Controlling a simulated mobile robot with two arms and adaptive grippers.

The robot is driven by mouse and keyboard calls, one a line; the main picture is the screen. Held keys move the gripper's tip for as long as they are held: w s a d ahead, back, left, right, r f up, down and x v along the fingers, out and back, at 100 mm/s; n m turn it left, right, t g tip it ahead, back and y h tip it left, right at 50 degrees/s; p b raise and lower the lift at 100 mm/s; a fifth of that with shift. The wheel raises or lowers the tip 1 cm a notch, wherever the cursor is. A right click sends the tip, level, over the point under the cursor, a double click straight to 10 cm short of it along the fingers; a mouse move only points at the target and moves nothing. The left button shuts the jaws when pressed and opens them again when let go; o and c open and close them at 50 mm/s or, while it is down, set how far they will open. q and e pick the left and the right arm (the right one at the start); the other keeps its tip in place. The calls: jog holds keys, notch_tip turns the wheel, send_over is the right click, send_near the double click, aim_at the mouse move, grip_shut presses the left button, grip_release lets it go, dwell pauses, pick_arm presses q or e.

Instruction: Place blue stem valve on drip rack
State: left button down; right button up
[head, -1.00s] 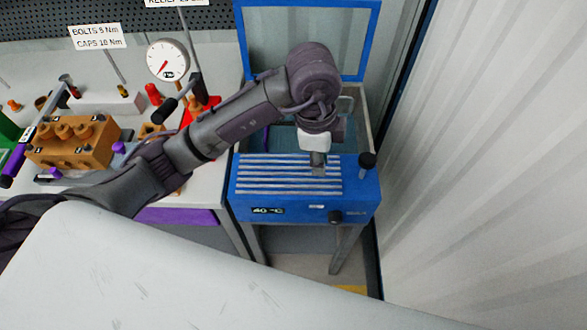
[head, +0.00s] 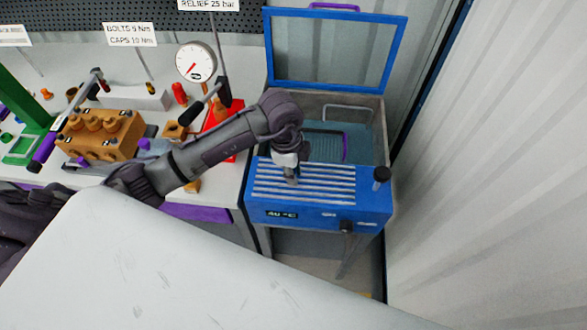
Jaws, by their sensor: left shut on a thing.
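My left gripper (head: 291,180) points down over the left half of the drip rack (head: 325,182), a set of pale slats on top of the blue washer (head: 320,212). Its fingertips are at or just above the slats; I cannot tell if they touch. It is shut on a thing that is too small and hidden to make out. The blue stem valve cannot be made out in this view. My right gripper is not in view.
The washer's blue-framed lid (head: 334,84) stands open behind its tank, with a basket (head: 326,145) inside. A dark knob (head: 381,178) rises at the rack's right. An orange pump block (head: 100,135) and a gauge (head: 196,63) are on the bench left. Most slats are clear.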

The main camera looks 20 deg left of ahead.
pick_arm(q)
jog(key=shift+f, duration=0.15)
jog(key=c, duration=1.2)
grip_release()
jog(key=shift+o, duration=0.7)
jog(key=shift+r, duration=0.3)
notch_tip(320, 180, up, 12)
jog(key=a+b, duration=0.1)
jog(key=b, duration=0.1)
jog(key=shift+a+f, duration=0.15)
